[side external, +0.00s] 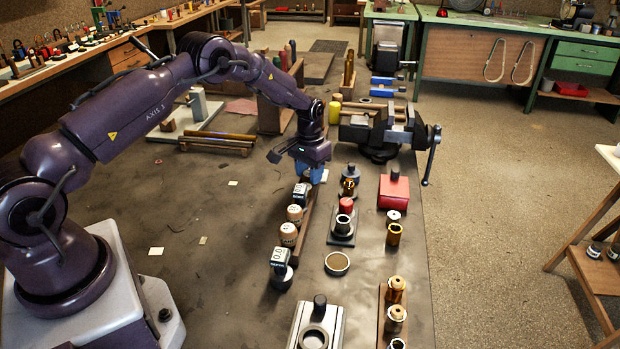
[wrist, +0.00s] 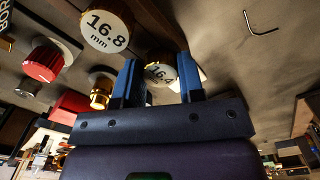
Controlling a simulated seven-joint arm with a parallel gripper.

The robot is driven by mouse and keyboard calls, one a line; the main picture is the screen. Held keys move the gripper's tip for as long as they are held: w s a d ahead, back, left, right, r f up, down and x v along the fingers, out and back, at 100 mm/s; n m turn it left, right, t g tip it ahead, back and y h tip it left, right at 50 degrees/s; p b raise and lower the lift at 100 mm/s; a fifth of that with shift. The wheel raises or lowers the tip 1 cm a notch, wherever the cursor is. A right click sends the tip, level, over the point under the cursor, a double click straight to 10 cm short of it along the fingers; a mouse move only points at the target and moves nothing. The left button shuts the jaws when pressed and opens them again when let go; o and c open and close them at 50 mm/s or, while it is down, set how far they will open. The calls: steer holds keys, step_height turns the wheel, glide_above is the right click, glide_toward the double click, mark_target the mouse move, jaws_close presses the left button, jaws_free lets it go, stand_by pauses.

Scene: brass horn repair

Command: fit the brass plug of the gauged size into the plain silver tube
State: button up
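My gripper (side external: 312,172) points down over the far end of a row of small pieces. Its two blue fingers (wrist: 161,78) stand apart. Between and beyond them shows a round piece marked 16.4 (wrist: 160,75), partly hidden by the fingers; I cannot tell whether they touch it. A piece marked 16.8 mm (wrist: 107,32) is just left of it in the wrist view. Brass-coloured pieces (side external: 396,287) stand on a wooden strip at the front right. A silver-rimmed tube (side external: 343,222) stands upright on a dark base; I cannot tell whether it is the plain one.
A vise (side external: 385,132) is behind. The bench left of the row is mostly clear.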

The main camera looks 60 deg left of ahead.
steer(key=c, duration=0.4)
steer(key=shift+r, duration=3.95)
steer(key=s+d, duration=0.1)
steer(key=d, duration=0.5)
steer(key=s+d+r, duration=0.1)
steer(key=d, duration=0.4)
steer(key=s+d+r, duration=0.1)
steer(key=d, duration=0.5)
steer(key=shift+s+d+r, duration=0.25)
steer(key=shift+d, duration=0.05)
